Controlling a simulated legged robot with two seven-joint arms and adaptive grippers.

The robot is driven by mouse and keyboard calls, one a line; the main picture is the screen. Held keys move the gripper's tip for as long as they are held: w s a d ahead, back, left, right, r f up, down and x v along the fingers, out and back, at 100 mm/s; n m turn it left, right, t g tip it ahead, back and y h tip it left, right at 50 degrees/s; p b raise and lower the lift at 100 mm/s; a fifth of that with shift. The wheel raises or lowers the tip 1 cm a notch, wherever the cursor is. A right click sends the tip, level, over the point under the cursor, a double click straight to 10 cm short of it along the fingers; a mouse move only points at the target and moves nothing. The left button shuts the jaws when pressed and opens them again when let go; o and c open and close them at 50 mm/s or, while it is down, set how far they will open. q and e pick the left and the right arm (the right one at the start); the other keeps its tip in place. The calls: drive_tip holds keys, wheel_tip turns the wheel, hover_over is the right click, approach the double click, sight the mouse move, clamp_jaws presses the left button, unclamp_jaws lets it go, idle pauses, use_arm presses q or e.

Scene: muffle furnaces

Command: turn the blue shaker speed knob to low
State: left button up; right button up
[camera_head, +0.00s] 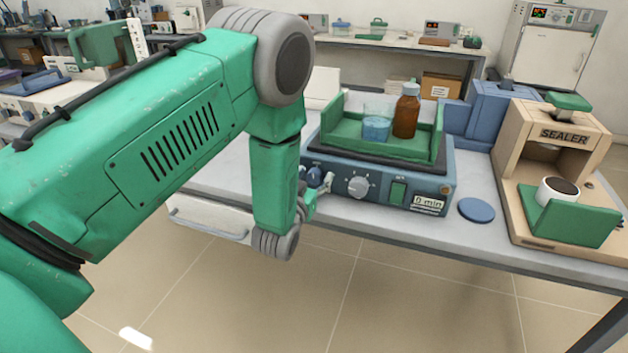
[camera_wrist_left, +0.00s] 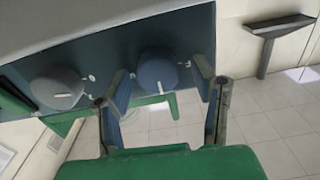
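The shaker (camera_head: 385,180) is a blue box on the bench with a green tray on top. Its blue speed knob (camera_head: 314,176) is at the left of the front panel, partly hidden by my left gripper (camera_head: 322,184). In the left wrist view the blue knob (camera_wrist_left: 155,70) has a white pointer line and white marks on the panel around it. My left gripper (camera_wrist_left: 163,78) is open there, one finger on each side of the knob; whether they touch it I cannot tell. My right gripper is not in view.
The tray holds a beaker (camera_head: 376,128) and a brown bottle (camera_head: 406,112). A blue disc (camera_head: 477,210) and a wooden sealer (camera_head: 550,150) stand to the right.

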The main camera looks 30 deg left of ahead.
use_arm(q)
drive_tip(key=shift+s+f, duration=0.1)
drive_tip(key=shift+f, duration=0.1)
drive_tip(key=shift+s+d, duration=0.1)
drive_tip(key=shift+s, duration=0.1)
drive_tip(key=v, duration=1.1)
drive_tip(key=shift+s, duration=0.25)
drive_tip(key=shift+f, duration=0.15)
